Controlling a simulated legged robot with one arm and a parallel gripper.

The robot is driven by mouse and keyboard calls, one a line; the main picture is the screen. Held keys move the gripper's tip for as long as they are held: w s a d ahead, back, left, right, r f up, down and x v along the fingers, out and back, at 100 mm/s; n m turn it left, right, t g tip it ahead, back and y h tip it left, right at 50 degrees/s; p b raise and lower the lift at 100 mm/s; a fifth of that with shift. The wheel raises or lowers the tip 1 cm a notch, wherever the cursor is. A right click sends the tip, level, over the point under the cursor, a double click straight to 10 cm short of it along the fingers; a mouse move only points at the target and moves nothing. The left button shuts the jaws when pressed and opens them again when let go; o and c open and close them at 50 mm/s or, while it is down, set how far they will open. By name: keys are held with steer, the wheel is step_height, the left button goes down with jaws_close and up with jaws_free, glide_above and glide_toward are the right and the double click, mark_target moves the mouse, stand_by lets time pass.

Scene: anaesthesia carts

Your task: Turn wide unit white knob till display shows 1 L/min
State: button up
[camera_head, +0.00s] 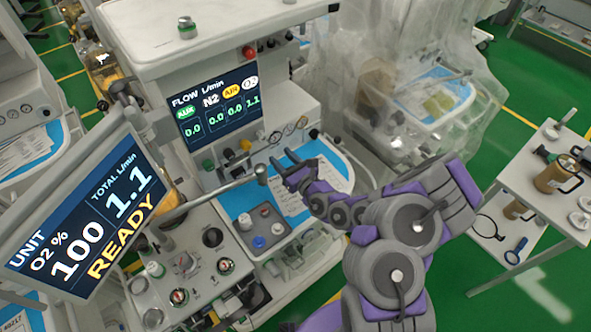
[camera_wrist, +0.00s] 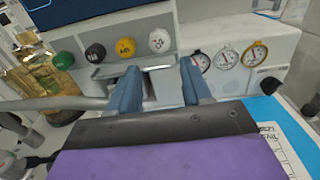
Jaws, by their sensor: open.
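The wide unit (camera_head: 160,110) carries a flow display (camera_head: 218,102) reading 0.0, 0.0, 0.0 and 1.1, with 1.1 under the O2 label. A tilted screen (camera_head: 95,215) shows O2 100 %, total 1.1 L/min and READY. In the wrist view, the white knob (camera_wrist: 160,41) is rightmost in a row beside the yellow knob (camera_wrist: 126,47), black knob (camera_wrist: 95,53) and green knob (camera_wrist: 64,60). My gripper (camera_head: 282,161) is open and empty in front of the panel. In the wrist view its fingertips (camera_wrist: 158,68) appear just below the white knob, apart from it.
Several round gauges (camera_wrist: 228,58) sit right of the knobs. A metal bar (camera_head: 215,192) crosses in front of the unit, left of my gripper. A blue worktop (camera_head: 240,199) with a grey tray (camera_head: 262,228) lies below. A white cart (camera_head: 545,205) stands right, with green floor between.

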steer(key=p+v, duration=0.1)
steer(key=v, duration=0.5)
stand_by(0.6)
